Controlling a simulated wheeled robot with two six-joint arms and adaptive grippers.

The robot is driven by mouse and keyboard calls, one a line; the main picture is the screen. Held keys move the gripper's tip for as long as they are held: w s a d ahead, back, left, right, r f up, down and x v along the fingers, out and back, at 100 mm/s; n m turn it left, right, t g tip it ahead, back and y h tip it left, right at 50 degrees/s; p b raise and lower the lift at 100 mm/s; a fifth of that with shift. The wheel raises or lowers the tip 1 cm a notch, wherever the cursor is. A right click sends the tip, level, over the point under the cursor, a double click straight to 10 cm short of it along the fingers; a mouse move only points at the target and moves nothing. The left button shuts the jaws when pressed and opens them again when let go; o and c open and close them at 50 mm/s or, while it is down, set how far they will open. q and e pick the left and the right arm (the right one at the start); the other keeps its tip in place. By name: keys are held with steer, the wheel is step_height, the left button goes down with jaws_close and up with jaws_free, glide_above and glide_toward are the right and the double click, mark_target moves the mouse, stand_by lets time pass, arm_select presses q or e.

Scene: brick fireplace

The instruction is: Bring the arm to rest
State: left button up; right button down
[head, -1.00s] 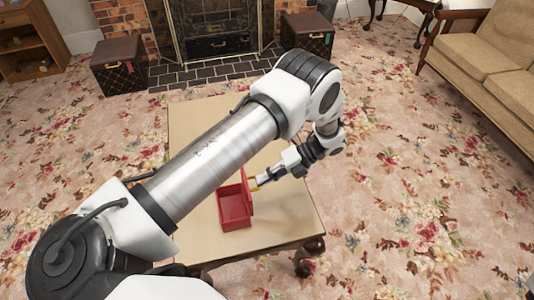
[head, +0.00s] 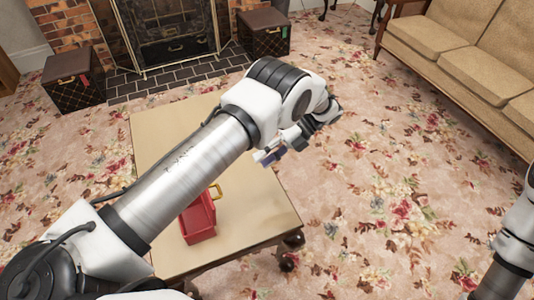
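My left arm reaches across the table from the left. Its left gripper (head: 268,157) is above the right part of the table, apart from the red box. The fingers are small and seen at a slant, so I cannot tell whether they are open. The red box (head: 198,228) sits on the table, partly hidden by my arm. A red panel, seemingly its lid, stands up at its right side, with a gold handle (head: 217,189) near the top. Part of my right arm shows at the right edge; its gripper is out of view.
The beige table (head: 255,215) has clear room right of the box. Flowered carpet surrounds it. Two dark trunks (head: 73,82) (head: 264,33) flank the fireplace (head: 166,35) behind. A tan sofa (head: 455,55) stands at the upper right.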

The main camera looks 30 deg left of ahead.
arm_select(q)
steer(key=shift+w+d+r, duration=0.25)
steer(key=shift+w+r, duration=0.05)
steer(key=s+f+n+t+h+p, duration=0.1)
steer(key=s+f+n+h+p, duration=0.1)
steer(key=s+f+n, duration=0.2)
steer(key=s+f+n+t+h+p, duration=0.1)
steer(key=s+f+n+h+p, duration=0.1)
steer(key=s, duration=0.5)
steer(key=s+a+f+n+t+h+p, duration=0.1)
steer(key=s+f+n+t+h+p, duration=0.1)
steer(key=s+f+n, duration=0.3)
steer(key=shift+s+f+n+p, duration=0.15)
steer(key=shift+n+p, duration=0.1)
steer(key=shift+n, duration=0.3)
steer(key=shift+s+f+n+p, duration=0.15)
steer(key=shift+n+p, duration=0.1)
steer(key=shift+n, duration=0.3)
steer(key=s+r+n+t+h+p, duration=0.1)
steer(key=s+r+n+t+p, duration=0.2)
steer(key=s+r+n, duration=0.4)
steer(key=s+n+t, duration=0.1)
steer(key=s+n, duration=0.3)
steer(key=n, duration=0.2)
steer(key=shift+a+r+n+t+p, duration=0.3)
steer(key=shift+a+r+t+p, duration=0.05)
steer(key=shift+r+t+p, duration=0.05)
